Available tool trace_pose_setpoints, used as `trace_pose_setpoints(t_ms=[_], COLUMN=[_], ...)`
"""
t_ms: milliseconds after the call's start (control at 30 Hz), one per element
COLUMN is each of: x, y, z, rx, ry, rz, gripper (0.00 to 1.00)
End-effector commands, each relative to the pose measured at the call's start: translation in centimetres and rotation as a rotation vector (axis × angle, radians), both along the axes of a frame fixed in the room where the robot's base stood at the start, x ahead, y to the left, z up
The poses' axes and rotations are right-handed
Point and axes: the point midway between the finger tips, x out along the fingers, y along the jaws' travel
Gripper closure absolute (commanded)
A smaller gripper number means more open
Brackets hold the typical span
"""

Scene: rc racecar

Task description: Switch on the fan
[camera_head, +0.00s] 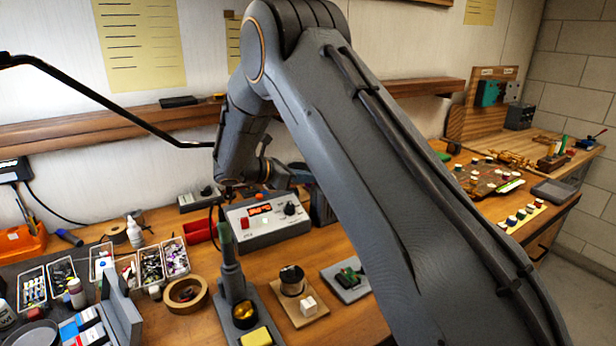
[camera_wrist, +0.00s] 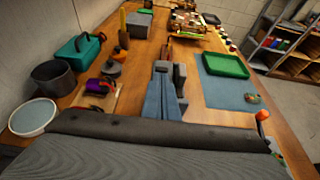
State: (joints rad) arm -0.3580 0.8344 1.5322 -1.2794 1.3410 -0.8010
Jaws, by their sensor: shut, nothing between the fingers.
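I cannot make out a clear fan in either view. My gripper (camera_head: 272,178) is at the end of my bent arm in the head view, above the back of the bench, close to a grey control box (camera_head: 265,218) with a red display and a dark knob. The gripper is small and partly hidden, and looks shut and empty. A dark round device on a wooden base (camera_head: 292,281) stands in front of the box, with a white block (camera_head: 308,304) beside it. Broad grey parts, probably mine, fill the bottom of the wrist view; an orange-tipped lever (camera_wrist: 262,116) stands at their right edge.
Parts trays (camera_head: 175,257), a tape roll (camera_head: 187,293) and a tall dark stand (camera_head: 231,276) crowd the left bench. My arm hides the middle. The wrist view shows a blue-grey vise-like object (camera_wrist: 163,95), a green tray (camera_wrist: 225,65), a dark pot (camera_wrist: 53,78) and a teal case (camera_wrist: 80,50).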

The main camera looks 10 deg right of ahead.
Motion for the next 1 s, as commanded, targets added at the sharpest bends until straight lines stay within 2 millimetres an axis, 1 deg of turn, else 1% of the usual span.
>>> trace_pose_setpoints(t_ms=[333, 833, 1000], x=[0.0, 0.1, 0.1], y=[0.0, -0.4, -0.6], z=[0.1, 0.6, 1.1], rx=[0.01, 0.091, 0.146], ry=[0.003, 0.029, 0.045], rz=[-0.001, -0.001, -0.002], gripper=[1.0, 1.0, 1.0])
